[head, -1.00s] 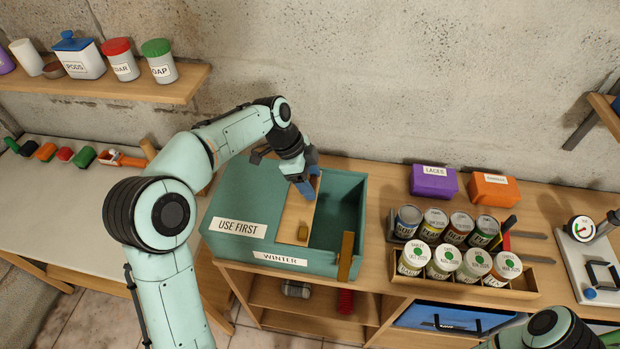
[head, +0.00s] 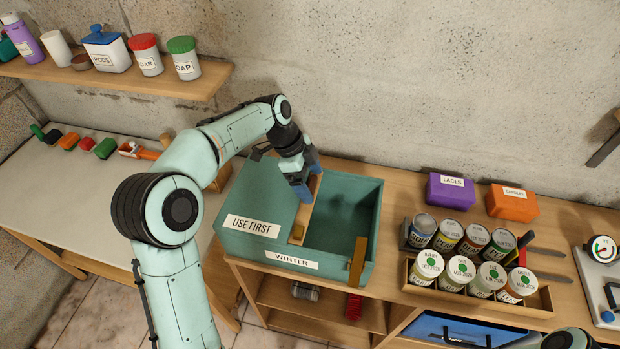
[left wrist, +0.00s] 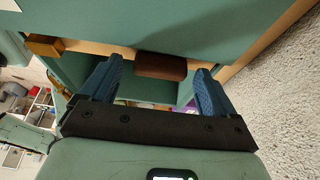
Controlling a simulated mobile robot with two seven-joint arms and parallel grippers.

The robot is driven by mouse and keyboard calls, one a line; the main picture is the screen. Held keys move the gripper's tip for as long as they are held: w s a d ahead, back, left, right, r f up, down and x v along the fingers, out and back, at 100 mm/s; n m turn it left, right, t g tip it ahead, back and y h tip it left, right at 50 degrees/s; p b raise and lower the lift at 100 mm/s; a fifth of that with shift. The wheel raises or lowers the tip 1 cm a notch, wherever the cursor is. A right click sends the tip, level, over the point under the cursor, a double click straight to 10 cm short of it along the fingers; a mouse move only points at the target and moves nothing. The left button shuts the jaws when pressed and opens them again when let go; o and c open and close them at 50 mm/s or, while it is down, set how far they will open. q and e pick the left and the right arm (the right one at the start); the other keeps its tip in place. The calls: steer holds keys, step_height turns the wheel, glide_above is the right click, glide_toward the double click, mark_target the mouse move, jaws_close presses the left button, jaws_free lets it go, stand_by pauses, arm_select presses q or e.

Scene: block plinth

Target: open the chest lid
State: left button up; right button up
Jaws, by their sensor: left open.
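The teal chest (head: 340,269) stands on the wooden bench, with USE FIRST and WINTER labels. Its wooden lid panel (head: 307,213) shows as a narrow strip beside the teal cover at the left, and the right part of the chest is uncovered. My left gripper (head: 302,192) is at the far part of this strip. In the left wrist view its open fingers (left wrist: 160,70) are on either side of a dark brown block (left wrist: 160,66), with gaps showing. A small yellowish block (head: 298,232) sits at the strip's near end. My right gripper is out of view.
An upright wooden piece (head: 357,262) stands at the chest's front right. Several labelled cans (head: 461,270) in a wooden tray stand to the right, with purple (head: 451,190) and orange (head: 511,202) boxes behind. A shelf (head: 130,79) hangs at upper left.

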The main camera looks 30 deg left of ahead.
arm_select(q)
steer(key=p+v, duration=0.2)
steer(key=v, duration=1.1)
steer(key=shift+r, duration=0.15)
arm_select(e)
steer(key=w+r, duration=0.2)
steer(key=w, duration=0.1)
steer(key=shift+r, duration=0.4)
arm_select(q)
steer(key=shift+s+a, duration=0.1)
steer(key=shift+s, duration=0.05)
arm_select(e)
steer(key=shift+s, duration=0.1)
